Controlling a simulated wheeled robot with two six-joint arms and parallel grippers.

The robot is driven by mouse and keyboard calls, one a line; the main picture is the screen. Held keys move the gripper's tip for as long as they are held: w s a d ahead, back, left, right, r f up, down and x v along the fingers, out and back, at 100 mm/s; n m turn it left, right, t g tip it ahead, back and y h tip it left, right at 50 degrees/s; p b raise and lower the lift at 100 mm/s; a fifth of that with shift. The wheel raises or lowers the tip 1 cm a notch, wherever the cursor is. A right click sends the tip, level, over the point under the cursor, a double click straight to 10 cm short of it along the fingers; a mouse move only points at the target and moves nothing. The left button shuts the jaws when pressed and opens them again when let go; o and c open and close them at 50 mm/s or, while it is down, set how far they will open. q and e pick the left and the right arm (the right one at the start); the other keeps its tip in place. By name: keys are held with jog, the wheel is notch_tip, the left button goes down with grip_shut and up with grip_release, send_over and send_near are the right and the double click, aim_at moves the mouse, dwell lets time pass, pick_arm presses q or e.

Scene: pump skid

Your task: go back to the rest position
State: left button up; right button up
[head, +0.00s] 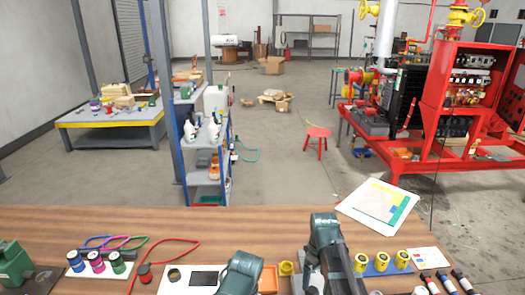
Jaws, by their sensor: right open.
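My right arm rises from the bottom middle over the wooden bench (185,222), with a teal-grey link on top. My right gripper (338,280) is low in the picture near the front of the bench, open, with nothing seen between its fingers. A teal-grey link of my left arm shows at the bottom centre, left of the right arm. My left gripper does not show.
Near the right arm are yellow cylinders on a blue strip (378,268), a white sheet (380,207) and dark markers (447,283). At left are coloured spools (96,262) and a green object (14,264). A shelf cart (205,160) and red pump skid (450,150) stand beyond.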

aim_at(313, 290)
notch_tip(313, 290, down, 8)
jog(key=b, duration=0.7)
jog(key=shift+f, duration=0.1)
jog(key=shift+r+n, duration=0.2)
jog(key=shift+n, duration=1.1)
jog(key=n, duration=0.6)
jog(key=shift+m, duration=0.7)
jog(key=shift+s, duration=0.1)
